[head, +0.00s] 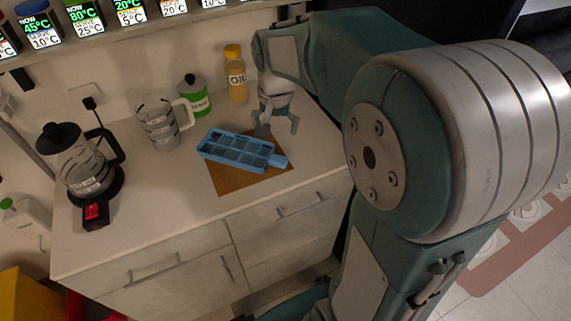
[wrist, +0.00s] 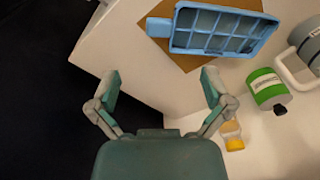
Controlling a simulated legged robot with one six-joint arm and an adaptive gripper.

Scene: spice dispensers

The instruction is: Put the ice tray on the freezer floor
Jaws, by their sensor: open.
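The blue ice tray (head: 238,149) lies on a brown square mat (head: 232,186) on the white counter in the head view. Its compartments face up and its handle tab points right. In the wrist view the tray (wrist: 222,30) is at the top, beyond my fingertips, with its handle tab to the left. My gripper (head: 277,126) is open and empty, behind the tray's handle end and apart from it in the head view. In the wrist view my gripper (wrist: 160,76) has its two fingers spread with nothing between them. I cannot make out a freezer floor in either view.
An oil bottle (head: 236,75) stands close to the left of my gripper. A green-labelled bottle (head: 194,97), a measuring jug (head: 163,123) and a coffee maker (head: 82,165) stand further left. Drawers (head: 299,205) are below the counter. The counter front is clear.

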